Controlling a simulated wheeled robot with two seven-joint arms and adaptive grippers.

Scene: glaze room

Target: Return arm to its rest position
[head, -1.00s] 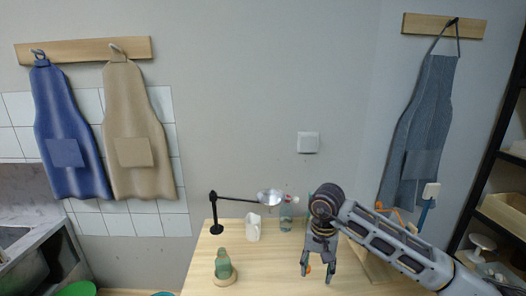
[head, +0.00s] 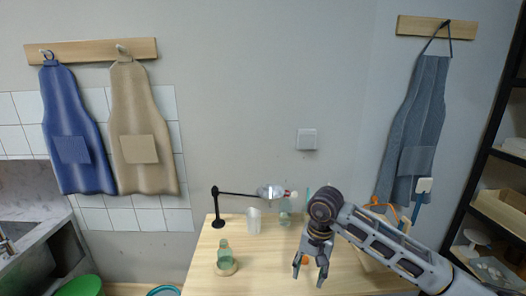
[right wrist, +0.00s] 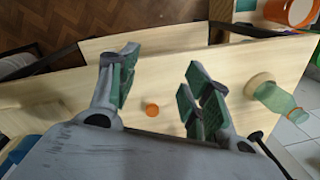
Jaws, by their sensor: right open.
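My right gripper (head: 310,272) is open and empty above the right part of the wooden table (head: 255,275), its fingers pointing down. In the right wrist view the two green-padded fingers (right wrist: 157,95) stand apart, with bare table between them and a small orange round thing (right wrist: 152,110) lying on it. That orange thing also shows beside the fingers in the head view (head: 305,260). My right arm (head: 395,245) reaches in from the lower right. My left gripper is not in view.
A green bottle on a round wooden base (head: 226,267) stands at the table's front left. A black lamp (head: 217,208), a white pitcher (head: 254,221) and a clear bottle (head: 285,217) stand at the back. Dark shelves (head: 490,190) rise at the right.

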